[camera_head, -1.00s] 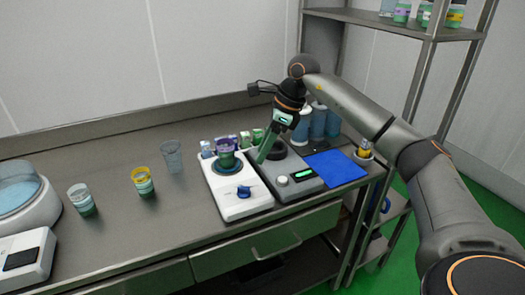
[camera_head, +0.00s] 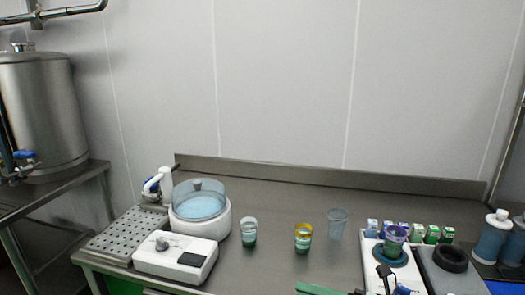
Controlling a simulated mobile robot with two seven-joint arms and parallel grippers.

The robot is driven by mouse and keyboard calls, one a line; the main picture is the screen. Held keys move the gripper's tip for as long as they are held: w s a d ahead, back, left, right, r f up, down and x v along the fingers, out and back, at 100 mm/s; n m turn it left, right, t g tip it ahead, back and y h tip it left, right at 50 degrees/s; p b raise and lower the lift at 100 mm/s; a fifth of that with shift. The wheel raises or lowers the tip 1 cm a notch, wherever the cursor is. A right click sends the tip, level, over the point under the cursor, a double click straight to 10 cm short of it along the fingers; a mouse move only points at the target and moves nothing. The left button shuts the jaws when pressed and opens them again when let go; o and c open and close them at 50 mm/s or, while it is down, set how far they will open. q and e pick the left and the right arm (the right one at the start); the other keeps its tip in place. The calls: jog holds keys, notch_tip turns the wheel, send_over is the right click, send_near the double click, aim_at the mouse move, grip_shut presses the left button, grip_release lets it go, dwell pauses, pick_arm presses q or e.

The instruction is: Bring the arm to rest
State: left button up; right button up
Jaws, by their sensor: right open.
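My right gripper (camera_head: 312,289) shows only in part at the bottom edge of the head view. The rest of my right arm is below the picture. My left gripper is not in view.
The counter (camera_head: 285,205) holds a green-banded cup (camera_head: 249,232), a yellow-rimmed cup (camera_head: 303,238), a clear cup (camera_head: 337,224) and a purple-rimmed cup (camera_head: 395,241) on the white device (camera_head: 371,252). A bowl machine (camera_head: 201,222) stands left, blue bottles (camera_head: 492,238) right.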

jog(key=s+d+f+m+t+h+p, duration=0.15)
jog(key=f+m+t+h, duration=0.35)
jog(key=m, duration=0.7)
jog(key=s+d+f+m+t+h, duration=0.4)
jog(key=f+m, duration=0.4)
jog(key=m, duration=0.4)
jog(key=s+d+f+m+g+h, duration=0.1)
jog(key=s+f+m+g+h, duration=0.4)
jog(key=s+f+m, duration=0.5)
jog(key=s+f+g, duration=0.1)
jog(key=s+f, duration=0.2)
jog(key=s, duration=0.2)
jog(key=shift+d, duration=0.25)
jog(key=shift+f, duration=0.1)
